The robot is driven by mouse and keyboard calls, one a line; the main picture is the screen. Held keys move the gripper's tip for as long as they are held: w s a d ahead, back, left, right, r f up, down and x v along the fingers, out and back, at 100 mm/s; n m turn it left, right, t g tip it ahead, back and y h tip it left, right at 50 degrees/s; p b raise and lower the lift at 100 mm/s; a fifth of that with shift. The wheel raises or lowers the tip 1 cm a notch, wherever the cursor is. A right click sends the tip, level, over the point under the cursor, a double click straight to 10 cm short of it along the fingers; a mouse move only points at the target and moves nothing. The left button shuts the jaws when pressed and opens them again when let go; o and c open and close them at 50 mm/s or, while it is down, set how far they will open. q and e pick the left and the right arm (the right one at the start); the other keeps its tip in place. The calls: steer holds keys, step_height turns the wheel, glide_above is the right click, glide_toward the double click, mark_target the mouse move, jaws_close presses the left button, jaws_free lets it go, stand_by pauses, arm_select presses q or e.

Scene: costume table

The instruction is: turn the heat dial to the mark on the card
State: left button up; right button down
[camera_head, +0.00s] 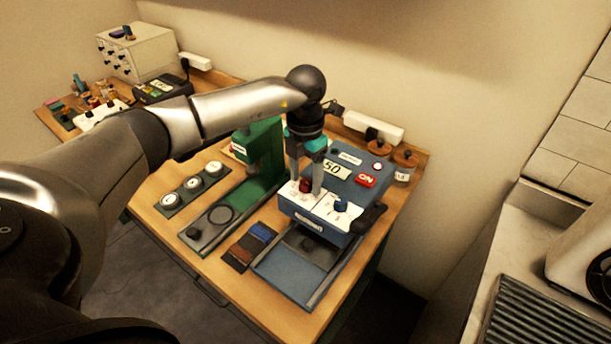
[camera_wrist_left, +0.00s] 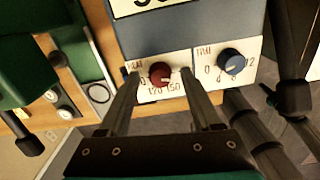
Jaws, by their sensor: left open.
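The heat dial is a dark red knob (camera_head: 305,186) on the white front panel of a blue press (camera_head: 345,188). In the left wrist view the red knob (camera_wrist_left: 159,73) shows with numbers around it, 170 and 150 below. My left gripper (camera_head: 304,186) is open, with one finger on each side of the red knob; I cannot tell whether they touch it. The fingers (camera_wrist_left: 160,82) also straddle it in the left wrist view. A blue knob (camera_head: 341,206) sits to its right. The display card (camera_head: 334,170) above reads 50, partly hidden. My right gripper is not in view.
A red ON switch (camera_head: 366,180) is on the press's top. A green press (camera_head: 262,158) stands close on the left, with round gauges (camera_head: 190,184) beyond. Colour swatches (camera_head: 250,247) lie in front.

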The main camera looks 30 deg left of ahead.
mark_target(305, 182)
arm_select(q)
step_height(305, 182, up, 15)
steer(key=b, duration=0.1)
steer(key=shift+r, duration=0.15)
steer(key=shift+s, duration=0.1)
stand_by(0.7)
